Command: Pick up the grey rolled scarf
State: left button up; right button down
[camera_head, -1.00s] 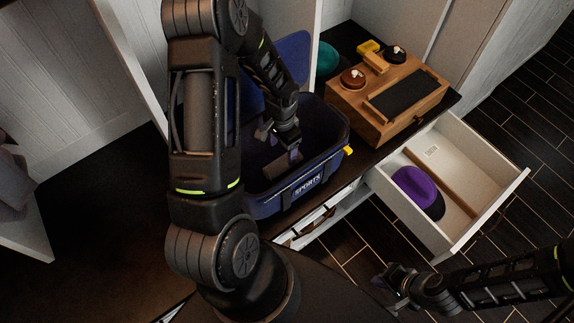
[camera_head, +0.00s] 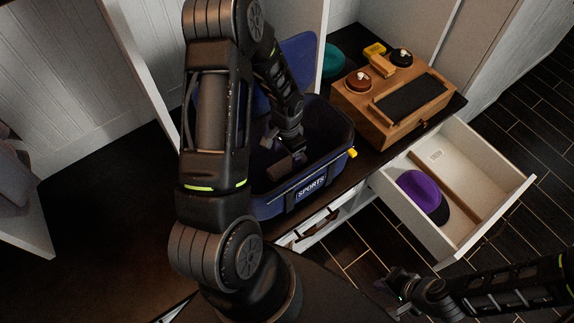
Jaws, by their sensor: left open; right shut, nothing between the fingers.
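No grey rolled scarf can be clearly made out; the inside of the blue sports bag is dark and partly hidden by my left arm. The blue sports bag (camera_head: 312,187) stands open on the dark bench top, its lid raised at the back. My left gripper (camera_head: 283,166) is open and points down inside the bag's opening; what lies under its fingers is too dark to tell. My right gripper (camera_head: 393,290) is shut and empty, low at the bottom right, in front of the open drawer.
A white drawer (camera_head: 508,205) stands pulled out at the right, with a purple and black cap (camera_head: 419,191) in it. A wooden box (camera_head: 366,117) with brushes and a dark pad stands behind. A teal item (camera_head: 332,61) lies at the back. White panels (camera_head: 148,75) flank the bag.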

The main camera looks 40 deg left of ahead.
aim_at(288, 162)
pick_arm(q)
jog(key=shift+w+f, duration=0.15)
jog(key=shift+f, duration=1.15)
jog(key=shift+w+f, duration=0.1)
jog(key=shift+f, duration=1.2)
jog(key=c, duration=1.5)
